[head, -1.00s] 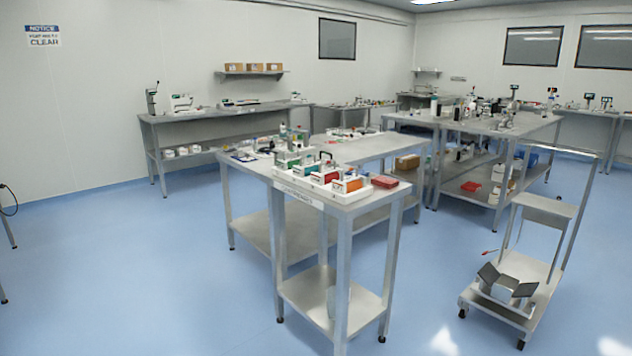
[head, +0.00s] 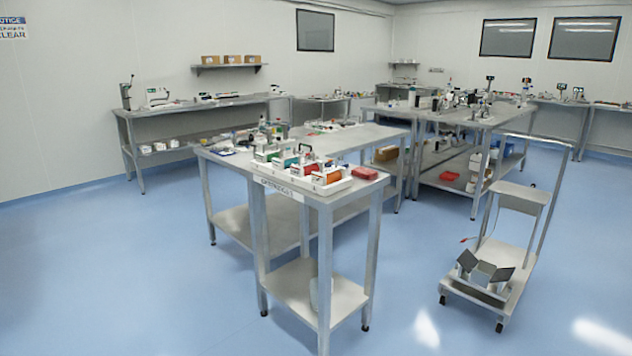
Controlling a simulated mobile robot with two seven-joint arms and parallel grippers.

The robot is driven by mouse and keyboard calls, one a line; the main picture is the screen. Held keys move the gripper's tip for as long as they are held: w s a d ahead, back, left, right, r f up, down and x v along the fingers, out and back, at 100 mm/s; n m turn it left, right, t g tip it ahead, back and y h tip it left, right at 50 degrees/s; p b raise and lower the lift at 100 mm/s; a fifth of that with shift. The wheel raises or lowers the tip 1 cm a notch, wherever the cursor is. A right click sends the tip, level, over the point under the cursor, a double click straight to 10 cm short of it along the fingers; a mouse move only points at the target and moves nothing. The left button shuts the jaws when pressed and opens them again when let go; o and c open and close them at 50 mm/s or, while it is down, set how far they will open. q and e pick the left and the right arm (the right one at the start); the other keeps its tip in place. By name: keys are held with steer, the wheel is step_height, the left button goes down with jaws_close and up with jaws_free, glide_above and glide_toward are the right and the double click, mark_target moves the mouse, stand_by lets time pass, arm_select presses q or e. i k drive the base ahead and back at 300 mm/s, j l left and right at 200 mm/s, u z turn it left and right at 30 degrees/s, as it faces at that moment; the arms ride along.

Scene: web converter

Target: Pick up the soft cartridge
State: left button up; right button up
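Several small cartridge-like units with coloured parts stand in a white tray (head: 338,186) on the near end of the central steel table (head: 335,204). One has an orange-red part (head: 327,175), one a red part (head: 308,170), one a green part (head: 284,162). I cannot tell from here which of them is the soft cartridge. A label on the table's front edge is too small to read. Neither of my grippers is in view.
A small red box (head: 365,173) lies beside the tray. A metal cart (head: 488,290) with an open box stands on the floor at the right. More steel benches (head: 200,106) stand behind. The blue floor (head: 130,270) at the left and front is clear.

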mark_target(325, 176)
steer(key=i+j+z, duration=0.25)
steer(key=i+j, duration=1)
steer(key=i, duration=0.1)
